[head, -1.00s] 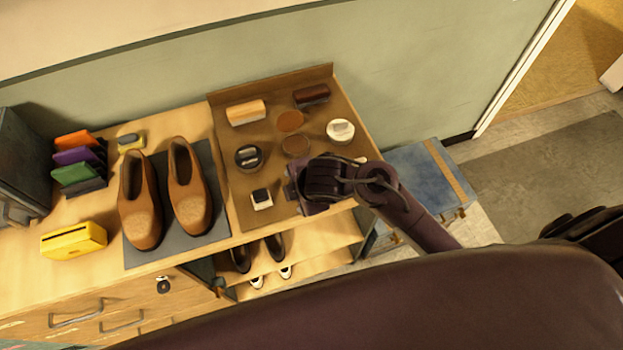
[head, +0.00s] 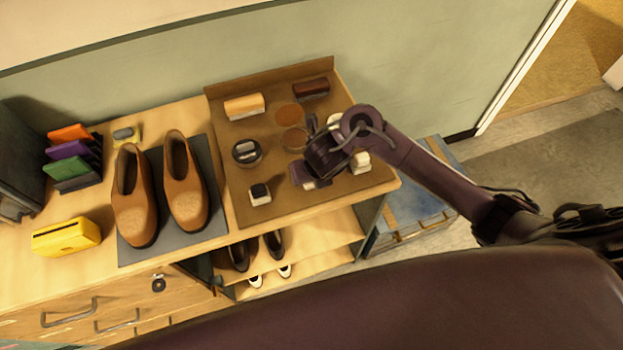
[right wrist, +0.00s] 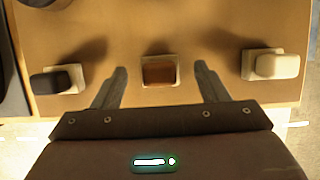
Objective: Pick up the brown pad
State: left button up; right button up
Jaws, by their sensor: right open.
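The brown pad (right wrist: 158,72) has a reddish-brown top on a pale block and lies on the tan board. In the right wrist view it sits between the two fingers of my right gripper (right wrist: 160,78), which is open, with a gap on each side. The height of the fingertips above the board is hard to tell. In the head view my right gripper (head: 310,174) is over the front right of the board and mostly hides the brown pad. My left gripper is not in view.
A black-topped pad (right wrist: 57,80) lies to the left and a cream pad (right wrist: 271,65) to the right. Behind are a round black tin (head: 247,152), an orange-tan brush (head: 244,106) and a dark brush (head: 311,88). Brown shoes (head: 185,190) stand on a grey mat left of the board.

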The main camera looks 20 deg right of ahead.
jog(key=shift+x, duration=1)
jog(key=c, duration=1.1)
jog(key=shift+o, duration=0.2)
jog(key=shift+r, duration=0.2)
notch_tip(320, 180, up, 20)
jog(key=p, duration=0.8)
jog(key=shift+f, duration=0.15)
